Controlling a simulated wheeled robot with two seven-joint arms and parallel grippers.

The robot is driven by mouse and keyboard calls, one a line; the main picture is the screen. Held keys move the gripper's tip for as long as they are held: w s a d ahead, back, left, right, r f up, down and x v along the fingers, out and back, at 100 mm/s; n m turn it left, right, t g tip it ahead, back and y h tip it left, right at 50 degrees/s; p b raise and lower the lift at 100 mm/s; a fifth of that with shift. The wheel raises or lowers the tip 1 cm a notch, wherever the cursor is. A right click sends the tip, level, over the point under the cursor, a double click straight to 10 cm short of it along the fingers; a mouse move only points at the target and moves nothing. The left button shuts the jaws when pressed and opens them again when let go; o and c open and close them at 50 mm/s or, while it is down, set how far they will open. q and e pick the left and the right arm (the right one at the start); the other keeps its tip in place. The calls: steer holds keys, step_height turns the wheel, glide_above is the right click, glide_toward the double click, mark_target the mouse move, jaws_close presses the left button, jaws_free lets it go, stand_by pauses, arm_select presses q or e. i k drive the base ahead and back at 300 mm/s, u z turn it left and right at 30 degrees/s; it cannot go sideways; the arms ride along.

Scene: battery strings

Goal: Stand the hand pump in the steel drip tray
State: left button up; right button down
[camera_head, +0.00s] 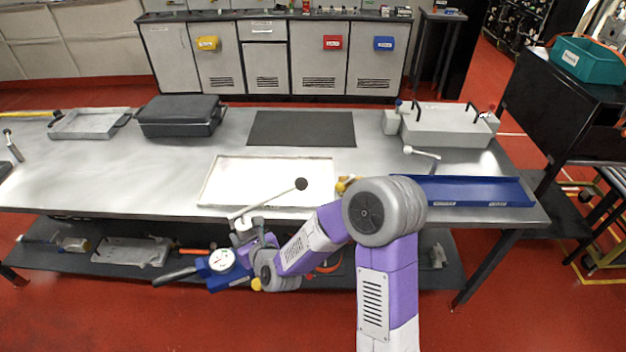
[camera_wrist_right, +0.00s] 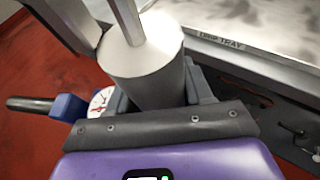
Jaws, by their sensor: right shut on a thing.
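My right gripper (camera_head: 246,242) is shut on the hand pump, low in front of the table's front edge. In the right wrist view the pump (camera_wrist_right: 142,55) is a grey cylinder with a pale top and a steel rod rising from it, clasped between the jaws (camera_wrist_right: 155,92). In the head view its slim rod (camera_head: 265,200) slants up right to a black knob, over the drip tray's near edge. The steel drip tray (camera_head: 325,165) lies bright and flat on the table; its labelled rim (camera_wrist_right: 225,43) shows in the wrist view. The pump's lower end is hidden. My left gripper is out of view.
A blue part with a white dial (camera_head: 222,260) and black handle shows beside my gripper; I cannot tell whether it joins the pump. Right of the tray lies a blue tray (camera_head: 475,190); behind it, a dark mat (camera_head: 300,127). A lower shelf (camera_head: 65,264) holds tools.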

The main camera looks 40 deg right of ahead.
mark_target(264, 181)
steer(key=z, duration=0.7)
steer(key=i, duration=0.2)
